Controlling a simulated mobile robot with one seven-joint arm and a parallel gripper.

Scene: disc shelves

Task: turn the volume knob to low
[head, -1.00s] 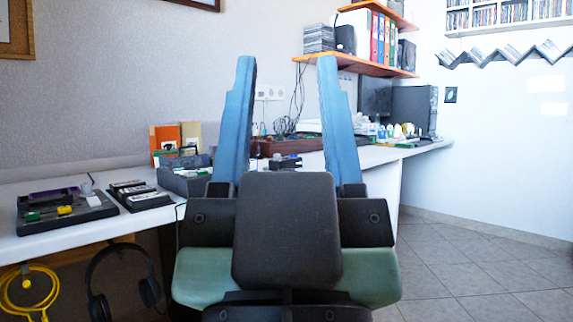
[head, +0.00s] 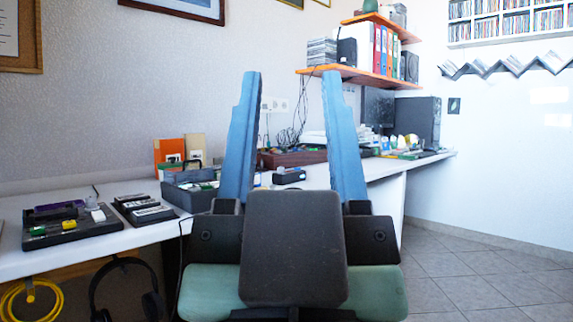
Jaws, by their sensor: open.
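My gripper (head: 290,78) is open and empty, its two blue fingers pointing up and forward in the middle of the head view. No volume knob can be made out for certain. A dark panel (head: 68,231) with purple, yellow and green parts and a pale upright piece lies on the white desk at the left. A small black device (head: 289,176) shows between the fingers, farther back on the desk; its details are too small to tell. My gripper is apart from both and partly hides the desk behind it.
The white desk (head: 22,255) runs along the wall. A black device with white labels (head: 143,209) and a grey box (head: 190,192) stand on it. Yellow cable (head: 22,300) and headphones (head: 122,285) hang below. Orange shelves (head: 365,76) are above. Tiled floor at the right is free.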

